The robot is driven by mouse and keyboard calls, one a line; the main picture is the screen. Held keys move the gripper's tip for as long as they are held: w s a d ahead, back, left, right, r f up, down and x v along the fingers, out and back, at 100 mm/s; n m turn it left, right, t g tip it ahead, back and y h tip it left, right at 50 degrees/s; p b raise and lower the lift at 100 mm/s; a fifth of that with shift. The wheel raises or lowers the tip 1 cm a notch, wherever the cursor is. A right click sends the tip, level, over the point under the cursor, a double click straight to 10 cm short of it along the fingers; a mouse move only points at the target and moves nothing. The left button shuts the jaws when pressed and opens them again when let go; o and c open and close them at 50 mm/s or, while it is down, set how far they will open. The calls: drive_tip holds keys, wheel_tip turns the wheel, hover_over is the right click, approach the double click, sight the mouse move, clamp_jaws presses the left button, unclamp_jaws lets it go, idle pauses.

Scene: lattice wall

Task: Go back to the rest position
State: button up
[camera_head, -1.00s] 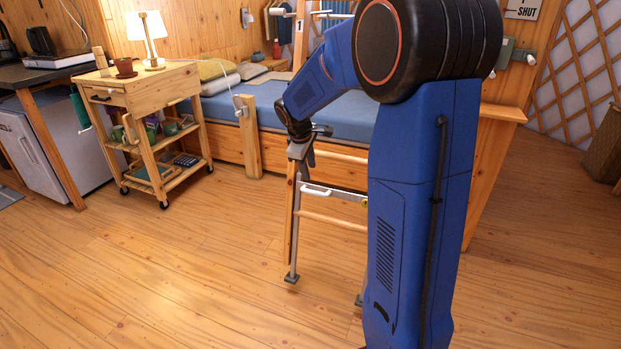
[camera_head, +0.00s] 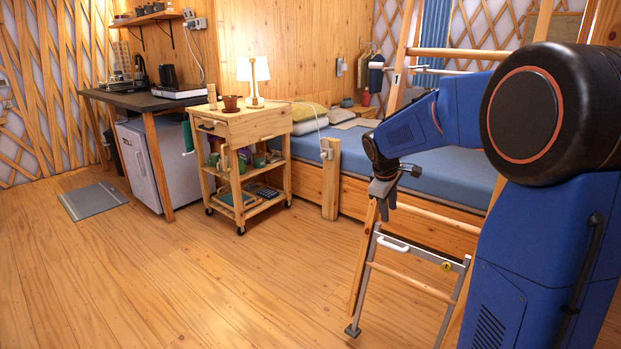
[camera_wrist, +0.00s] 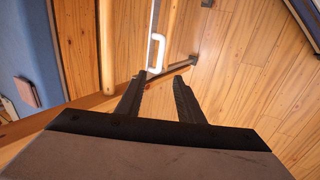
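A white handle (camera_head: 393,244) on the ladder is just below the gripper in the head view. The handle (camera_wrist: 156,50) shows beyond the fingertips in the wrist view, apart from them. My large shoulder and upper arm hide the right side of the head view.
The bed (camera_head: 437,178) with a wooden side lies behind the ladder. A wooden cart (camera_head: 240,124) with a lamp (camera_head: 253,76) stands left of it. Further left are a dark-topped desk (camera_head: 150,102), a small fridge (camera_head: 160,165) and a grey mat (camera_head: 93,200). The floor at front left is clear.

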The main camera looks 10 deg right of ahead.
drive_tip(key=s+a+r+m+t+y, duration=0.15)
drive_tip(key=s+a, duration=0.25)
drive_tip(key=s, duration=0.5)
drive_tip(key=s+a+r+m+g, duration=0.1)
drive_tip(key=s+a+r+m, duration=0.2)
drive_tip(key=s, duration=0.6)
drive_tip(key=s+a+f+m+y, duration=0.1)
drive_tip(key=s+a+f, duration=0.1)
drive_tip(key=s, duration=0.7)
drive_tip(key=s+a+f+m+t+y, duration=0.1)
drive_tip(key=s+a+f+m, duration=0.1)
drive_tip(key=s+a, duration=0.3)
drive_tip(key=s, duration=0.4)
drive_tip(key=shift+s+f, duration=0.15)
drive_tip(key=shift+f, duration=0.2)
